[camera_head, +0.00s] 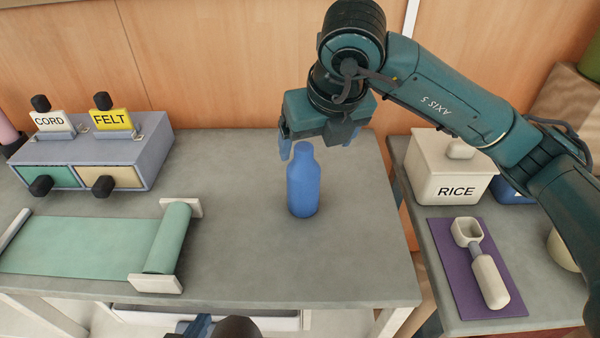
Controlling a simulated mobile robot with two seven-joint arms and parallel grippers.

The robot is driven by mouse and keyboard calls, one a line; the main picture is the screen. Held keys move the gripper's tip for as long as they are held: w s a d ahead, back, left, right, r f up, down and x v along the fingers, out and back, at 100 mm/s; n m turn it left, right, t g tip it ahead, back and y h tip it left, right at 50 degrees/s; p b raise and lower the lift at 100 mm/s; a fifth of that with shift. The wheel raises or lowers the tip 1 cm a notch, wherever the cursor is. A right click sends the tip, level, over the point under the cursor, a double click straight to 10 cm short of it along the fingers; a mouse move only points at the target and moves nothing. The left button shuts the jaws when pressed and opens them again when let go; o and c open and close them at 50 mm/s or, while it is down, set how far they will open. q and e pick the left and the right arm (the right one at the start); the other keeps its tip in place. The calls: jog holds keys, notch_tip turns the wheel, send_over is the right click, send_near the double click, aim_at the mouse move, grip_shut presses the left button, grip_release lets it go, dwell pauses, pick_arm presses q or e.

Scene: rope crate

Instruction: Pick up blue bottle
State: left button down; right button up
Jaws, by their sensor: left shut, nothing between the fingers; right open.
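The blue bottle (303,186) stands upright on the grey table, right of the table's middle. My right gripper (314,146) is open and empty at the bottle's neck, with its fingers pointing down. One blue finger shows left of the bottle's top; whether it touches the bottle, I cannot tell. My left gripper (194,326) shows only in part at the bottom edge, shut and empty, well away from the bottle.
A green roll on a stand (168,240) lies left of the bottle. A drawer box (137,160) with CORD and FELT labels stands back left. The right table holds a RICE box (438,178) and a scoop (488,278) on a purple mat (448,262). Bare tabletop surrounds the bottle.

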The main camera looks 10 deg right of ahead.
aim_at(307, 164)
jog(key=x, duration=0.5)
jog(key=shift+s+f, duration=0.1)
jog(key=shift+f, duration=0.3)
jog(key=shift+w+p+x, duration=0.15)
jog(key=shift+p+x, duration=0.05)
jog(key=shift+x, duration=1.25)
jog(key=shift+w+p+x, duration=0.15)
jog(key=shift+p+x, duration=0.05)
jog(key=shift+x, duration=1.25)
jog(key=shift+a+r, duration=0.1)
jog(key=shift+c, duration=0.5)
jog(key=c, duration=1.2)
jog(key=shift+o, duration=0.2)
notch_tip(307, 164, up, 10)
jog(key=shift+r, duration=0.1)
